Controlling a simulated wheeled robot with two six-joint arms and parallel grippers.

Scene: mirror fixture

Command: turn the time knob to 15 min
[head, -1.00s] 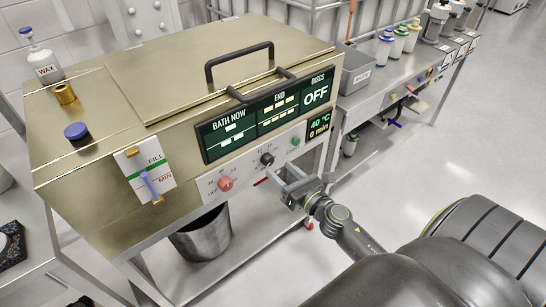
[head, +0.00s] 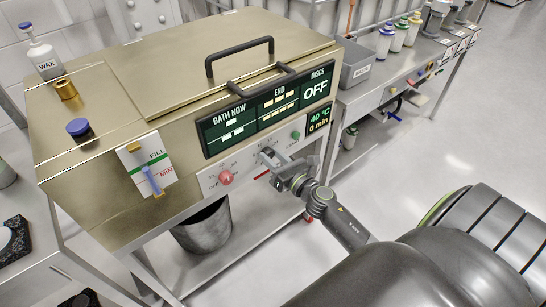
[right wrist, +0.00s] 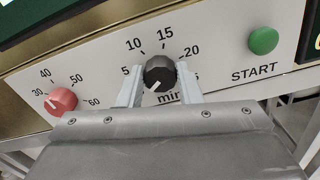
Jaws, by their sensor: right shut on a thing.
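The black time knob (right wrist: 160,73) is on the white panel, inside a dial marked 5, 10, 15, 20 and "min". Its white pointer mark is on the lower left, below the 5, away from the 15. My right gripper (right wrist: 160,82) has one finger on each side of the knob and is shut on it. In the head view my right gripper (head: 270,158) reaches the panel and mostly hides the knob. The small display (head: 318,120) reads 40 °C and 0 min. My left gripper is not in view.
A red temperature knob (right wrist: 61,101) is left of the time knob, and a green START button (right wrist: 263,41) is to its right. The steel bath's lid has a black handle (head: 240,58). A blue lever (head: 150,181) sits on the fill gauge. A bucket (head: 203,229) stands below.

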